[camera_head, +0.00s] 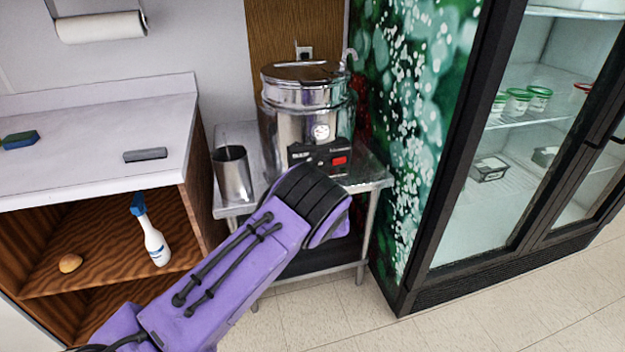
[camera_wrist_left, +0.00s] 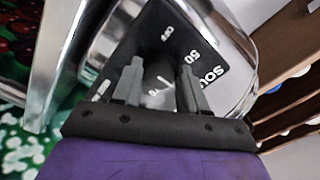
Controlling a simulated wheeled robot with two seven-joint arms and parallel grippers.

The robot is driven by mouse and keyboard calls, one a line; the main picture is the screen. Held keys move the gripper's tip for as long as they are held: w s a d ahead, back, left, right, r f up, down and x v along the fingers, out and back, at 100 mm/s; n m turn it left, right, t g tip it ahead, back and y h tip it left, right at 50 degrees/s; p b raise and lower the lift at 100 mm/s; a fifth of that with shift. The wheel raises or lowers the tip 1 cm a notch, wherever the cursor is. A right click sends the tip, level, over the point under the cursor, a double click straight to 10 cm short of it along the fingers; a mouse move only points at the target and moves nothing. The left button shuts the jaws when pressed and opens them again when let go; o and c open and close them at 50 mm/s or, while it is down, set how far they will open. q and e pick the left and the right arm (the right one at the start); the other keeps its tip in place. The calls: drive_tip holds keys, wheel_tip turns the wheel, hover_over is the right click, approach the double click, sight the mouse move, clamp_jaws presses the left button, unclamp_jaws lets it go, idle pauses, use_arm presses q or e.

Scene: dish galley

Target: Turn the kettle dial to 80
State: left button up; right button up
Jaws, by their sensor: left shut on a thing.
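The kettle (camera_head: 292,130) is a tall silver pot with a lid, standing on a steel table. Its black control panel (camera_head: 302,152) is low on the front and partly hidden by my left arm. In the left wrist view the panel (camera_wrist_left: 185,35) shows white numbers, upside down or tilted. The dial (camera_wrist_left: 158,80) is dark with a white mark; its exact setting is hard to read. My left gripper (camera_wrist_left: 160,90) is shut on the dial, one grey finger on each side. In the head view its fingertips are hidden behind the purple wrist. My right gripper is not in view.
A steel cup (camera_head: 233,178) stands left of the kettle on the steel table (camera_head: 373,176). A red switch (camera_head: 339,160) is on the panel. A shelf unit (camera_head: 90,150) stands left, with a spray bottle (camera_head: 155,243). A glass-door fridge (camera_head: 470,190) stands right.

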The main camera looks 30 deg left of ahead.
use_arm(q)
drive_tip(key=o, duration=1)
drive_tip(key=shift+a, duration=0.1)
drive_tip(key=shift+o, duration=0.2)
drive_tip(key=v, duration=1)
drive_tip(key=shift+s+d, duration=0.15)
drive_tip(key=shift+d, duration=0.1)
